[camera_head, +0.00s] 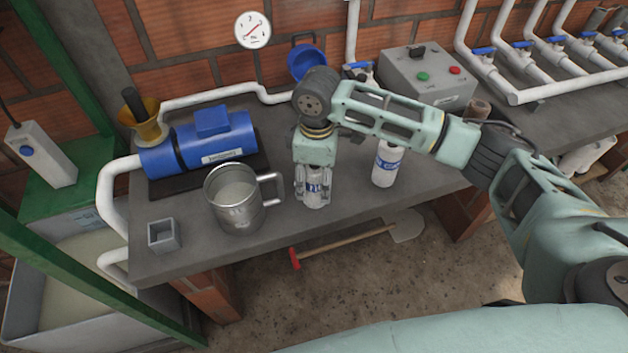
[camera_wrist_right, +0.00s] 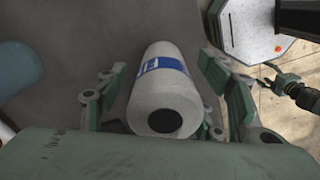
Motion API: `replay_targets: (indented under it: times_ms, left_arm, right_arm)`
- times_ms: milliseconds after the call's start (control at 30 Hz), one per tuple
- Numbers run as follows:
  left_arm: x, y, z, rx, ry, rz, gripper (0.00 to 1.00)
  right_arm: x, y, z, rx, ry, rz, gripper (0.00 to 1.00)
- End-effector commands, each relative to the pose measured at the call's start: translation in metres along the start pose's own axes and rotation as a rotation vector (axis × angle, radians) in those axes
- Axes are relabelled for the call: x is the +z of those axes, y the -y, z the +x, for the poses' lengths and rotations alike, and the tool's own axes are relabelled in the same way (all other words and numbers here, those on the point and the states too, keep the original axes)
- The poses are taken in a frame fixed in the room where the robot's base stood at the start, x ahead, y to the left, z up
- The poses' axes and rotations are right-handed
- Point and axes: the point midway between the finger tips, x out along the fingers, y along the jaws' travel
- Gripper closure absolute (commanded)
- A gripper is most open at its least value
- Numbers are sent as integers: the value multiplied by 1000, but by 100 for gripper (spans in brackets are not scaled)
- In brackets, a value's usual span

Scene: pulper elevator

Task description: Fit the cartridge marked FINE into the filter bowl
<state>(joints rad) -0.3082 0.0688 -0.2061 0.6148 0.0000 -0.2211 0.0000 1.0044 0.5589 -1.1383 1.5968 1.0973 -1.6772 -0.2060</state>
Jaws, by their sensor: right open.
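A white cartridge with a blue label band (camera_head: 315,188) stands on the grey bench, partly hidden by my right gripper (camera_head: 313,192). The right gripper points down over it, fingers open on either side. In the right wrist view the cartridge (camera_wrist_right: 165,95) lies between the open fingers, with gaps beside it; its label is cut off and cannot be read in full. A second white cartridge with a blue band (camera_head: 386,163) stands to the right; its marking is too small to read.
A steel mug (camera_head: 229,205) stands just left of the gripper. A blue motor pump (camera_head: 205,143), a small grey square cup (camera_head: 163,236) and white pipes are further left. A grey control box (camera_head: 427,78) stands behind. The bench's front edge is close.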

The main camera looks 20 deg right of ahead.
Motion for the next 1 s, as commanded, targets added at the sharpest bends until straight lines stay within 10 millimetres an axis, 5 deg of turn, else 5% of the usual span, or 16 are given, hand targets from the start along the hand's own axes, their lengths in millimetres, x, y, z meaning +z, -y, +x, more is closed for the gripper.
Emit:
replay_targets:
  times_ms: [233,533,1000]
  left_arm:
    - [-3,7,-4,-8,-3,1,37]
    - [-13,15,-4,-18,-19,-3,37]
    - [-10,14,-4,-17,-15,-2,37]
  right_arm:
    - [0,1,36,-2,2,-1,38]
    - [0,1,41,-1,1,-2,38]
    - [0,1,41,0,1,-1,79]
